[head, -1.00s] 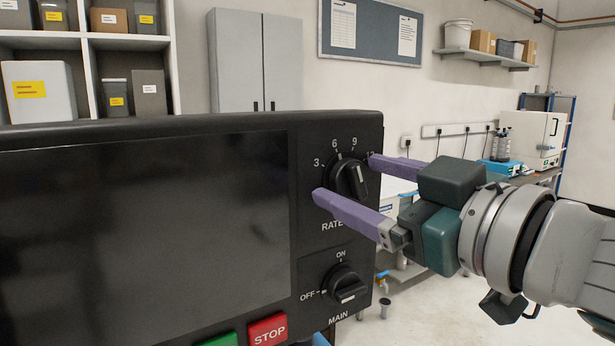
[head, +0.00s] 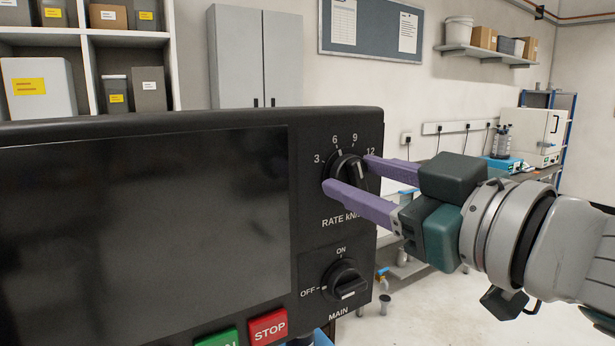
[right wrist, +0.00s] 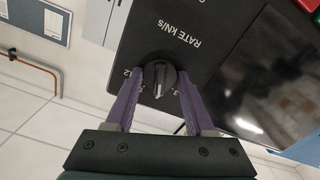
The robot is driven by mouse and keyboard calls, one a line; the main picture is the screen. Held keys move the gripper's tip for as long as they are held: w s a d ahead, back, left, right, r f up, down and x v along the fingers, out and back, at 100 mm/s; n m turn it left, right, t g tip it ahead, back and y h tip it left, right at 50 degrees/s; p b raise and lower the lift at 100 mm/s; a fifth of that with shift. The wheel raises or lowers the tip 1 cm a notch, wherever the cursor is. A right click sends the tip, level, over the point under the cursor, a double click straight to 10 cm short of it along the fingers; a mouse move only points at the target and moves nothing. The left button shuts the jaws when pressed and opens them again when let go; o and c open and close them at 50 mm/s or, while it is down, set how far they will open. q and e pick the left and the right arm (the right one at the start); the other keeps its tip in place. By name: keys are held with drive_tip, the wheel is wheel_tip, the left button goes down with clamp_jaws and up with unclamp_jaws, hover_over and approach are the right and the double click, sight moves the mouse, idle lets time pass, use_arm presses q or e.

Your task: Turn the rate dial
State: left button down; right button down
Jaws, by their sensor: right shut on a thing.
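The black rate dial (head: 347,173) sits on the right side of the black control panel, with the marks 3, 6, 9 and 12 around it and "RATE kN/s" below. My right gripper (head: 348,174) comes in from the right, its two purple fingers shut on the rate dial, one on each side. In the right wrist view the dial (right wrist: 158,82) is between the fingers, seen upside down. My left gripper is not in view.
Below the dial is the MAIN switch (head: 345,285), its handle pointing toward OFF. A red STOP button (head: 268,327) and a green button (head: 217,338) sit at the panel's lower edge. A large dark screen (head: 150,230) fills the panel's left. Open floor lies to the right.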

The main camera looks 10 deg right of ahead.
drive_tip(key=n+p, duration=0.1)
drive_tip(key=n, duration=0.2)
drive_tip(key=shift+n, duration=0.4)
drive_tip(key=shift+n+p, duration=0.55)
drive_tip(key=shift+n, duration=1.45)
drive_tip(key=shift+c, duration=1.3)
unclamp_jaws()
